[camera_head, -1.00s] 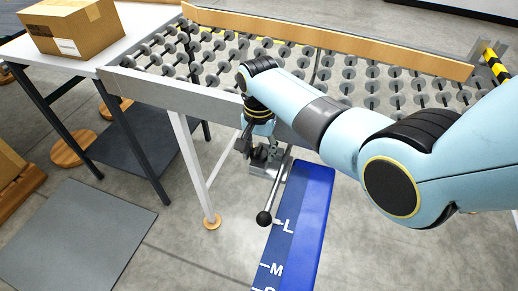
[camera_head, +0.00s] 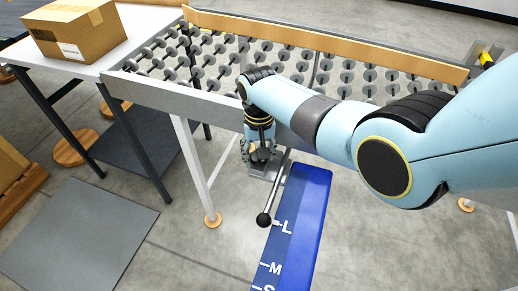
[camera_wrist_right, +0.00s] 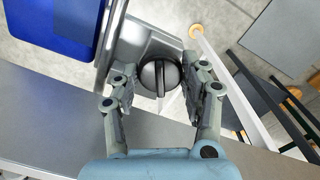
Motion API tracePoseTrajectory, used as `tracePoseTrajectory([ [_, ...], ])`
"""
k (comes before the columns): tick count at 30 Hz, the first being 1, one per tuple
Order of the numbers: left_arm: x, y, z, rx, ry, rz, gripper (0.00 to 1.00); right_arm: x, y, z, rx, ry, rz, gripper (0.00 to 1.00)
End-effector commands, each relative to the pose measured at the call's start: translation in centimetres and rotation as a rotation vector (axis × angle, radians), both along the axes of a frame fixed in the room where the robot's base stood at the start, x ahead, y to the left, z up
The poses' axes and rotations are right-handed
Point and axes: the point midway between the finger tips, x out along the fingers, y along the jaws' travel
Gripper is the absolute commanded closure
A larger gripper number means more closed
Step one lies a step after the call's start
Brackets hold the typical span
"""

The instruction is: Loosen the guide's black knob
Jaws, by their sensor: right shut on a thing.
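The guide's black knob (camera_wrist_right: 160,76) is round with a raised grip bar across it and sits on a grey metal bracket (camera_wrist_right: 133,42). In the head view my right gripper (camera_head: 259,154) points down at the bracket beside the conveyor, and the knob is mostly hidden there. The blue guide (camera_head: 308,210), marked L, M and S, extends from the bracket. My left gripper is not in view.
A rod with a black ball end (camera_head: 264,219) sticks out beside the guide. The roller conveyor (camera_head: 200,100) runs behind my right gripper. A cardboard box (camera_head: 75,30) stands on a white table (camera_head: 125,45) at left. The floor in front is open.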

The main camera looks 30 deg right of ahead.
Motion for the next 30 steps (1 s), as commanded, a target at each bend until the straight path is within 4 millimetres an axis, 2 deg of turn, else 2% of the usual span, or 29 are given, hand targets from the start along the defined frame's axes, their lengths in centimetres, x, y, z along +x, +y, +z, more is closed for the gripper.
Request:
tracePoseTrajectory([
  [9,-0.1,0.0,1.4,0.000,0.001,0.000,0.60,0.0,0.0,0.2,0.001,0.000,0.301,0.88],
  [30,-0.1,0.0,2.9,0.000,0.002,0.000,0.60,0.1,0.1,0.1,0.000,-0.003,0.925,0.88],
])
